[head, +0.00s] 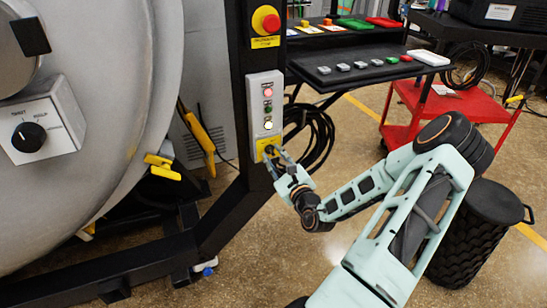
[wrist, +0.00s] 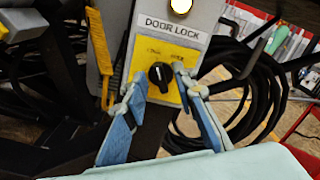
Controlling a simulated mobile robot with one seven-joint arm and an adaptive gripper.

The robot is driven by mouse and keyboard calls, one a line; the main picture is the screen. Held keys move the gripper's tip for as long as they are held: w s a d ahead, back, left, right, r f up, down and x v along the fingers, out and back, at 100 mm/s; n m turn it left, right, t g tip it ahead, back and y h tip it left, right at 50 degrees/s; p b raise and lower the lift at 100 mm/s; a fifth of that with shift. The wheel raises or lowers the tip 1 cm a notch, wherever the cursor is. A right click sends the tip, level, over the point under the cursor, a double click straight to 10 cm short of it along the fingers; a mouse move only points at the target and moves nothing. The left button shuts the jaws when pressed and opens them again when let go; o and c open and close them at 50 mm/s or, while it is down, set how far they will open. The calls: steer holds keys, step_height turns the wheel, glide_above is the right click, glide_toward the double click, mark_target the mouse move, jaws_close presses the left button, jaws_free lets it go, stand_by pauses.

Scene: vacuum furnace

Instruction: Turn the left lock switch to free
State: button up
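The lock switch is a small black knob (wrist: 160,74) on a yellow plate (wrist: 147,51) labelled DOOR LOCK in the wrist view. A light mark on the knob points roughly upward; the small words above it are too blurred to read surely. In the head view the yellow plate (head: 263,145) is at the bottom of a grey control box (head: 258,93) on a black post. My gripper (head: 276,160) is in front of this plate. Its fingers are open, one on each side of the knob; I cannot tell whether they touch it.
A grey box with a black rotary knob (head: 30,137) is on the big round furnace door at left. A red emergency button (head: 266,20) is above the control box. Black coiled cable (head: 318,135) hangs right behind the post. A black bin (head: 480,225) stands at right.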

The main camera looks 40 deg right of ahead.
steer(key=shift+w, duration=0.2)
jaws_close()
steer(key=shift+r+m+p, duration=0.15)
steer(key=shift+m+p, duration=0.15)
steer(key=shift+p, duration=0.2)
steer(key=m+p, duration=0.2)
steer(key=p, duration=0.2)
steer(key=shift+r, duration=0.15)
steer(key=m+p, duration=0.4)
steer(key=m, duration=0.1)
steer(key=shift+d, duration=0.1)
steer(key=shift+d+f+m+p, duration=0.1)
steer(key=shift+f+m+p, duration=0.05)
steer(key=shift+m+p, duration=0.8)
steer(key=shift+f+m+p, duration=0.15)
steer(key=shift+m+p, duration=0.5)
steer(key=shift+m, duration=0.6)
